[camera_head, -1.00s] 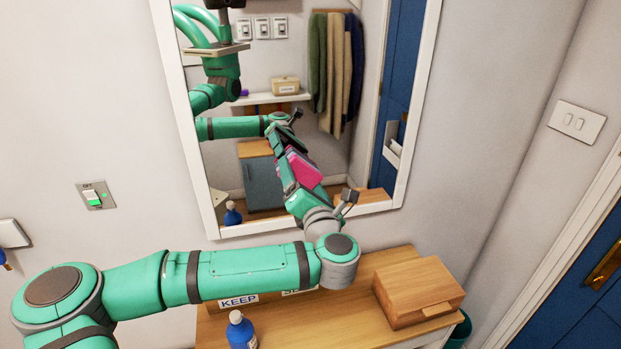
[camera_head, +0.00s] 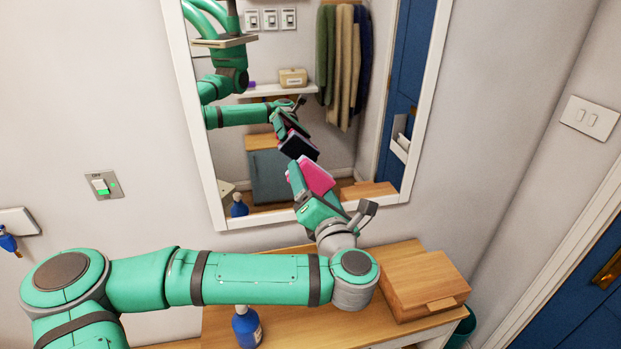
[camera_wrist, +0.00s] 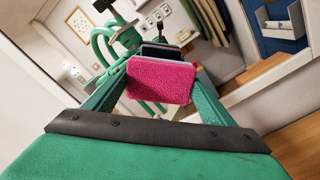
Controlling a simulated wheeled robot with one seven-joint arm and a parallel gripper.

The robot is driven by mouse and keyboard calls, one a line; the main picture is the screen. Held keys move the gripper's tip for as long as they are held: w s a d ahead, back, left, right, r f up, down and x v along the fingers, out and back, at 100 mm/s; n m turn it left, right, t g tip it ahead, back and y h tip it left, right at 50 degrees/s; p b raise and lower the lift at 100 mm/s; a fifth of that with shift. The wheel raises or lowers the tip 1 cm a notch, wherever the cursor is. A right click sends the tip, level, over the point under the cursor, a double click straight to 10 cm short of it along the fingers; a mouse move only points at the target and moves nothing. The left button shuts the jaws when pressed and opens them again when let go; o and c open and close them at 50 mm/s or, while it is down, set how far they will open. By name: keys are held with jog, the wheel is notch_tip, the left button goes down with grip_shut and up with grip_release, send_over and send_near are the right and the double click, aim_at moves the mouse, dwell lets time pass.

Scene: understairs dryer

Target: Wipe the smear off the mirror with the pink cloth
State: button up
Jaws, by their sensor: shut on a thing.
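The pink cloth (camera_head: 317,177) looks like a thick pad and is held in my gripper (camera_head: 299,184), which is shut on it. In the wrist view the cloth (camera_wrist: 160,80) fills the space between the fingers and hides the fingertips. The mirror (camera_head: 204,140) is a tall white-framed panel on the wall behind my arm. The cloth is in front of the mirror's lower part, and a gap shows between it and the dark reflected pad, so it looks apart from the glass. I cannot make out the smear on the glass.
Below the mirror is a wooden-topped table with a wooden box (camera_head: 425,285) at right and a blue bottle (camera_head: 246,328) in front. A blue door (camera_head: 580,285) is at far right.

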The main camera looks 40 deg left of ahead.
jog(key=shift+s+d, duration=0.2)
jog(key=shift+d, duration=0.05)
jog(key=shift+d, duration=0.1)
jog(key=shift+v, duration=1.4)
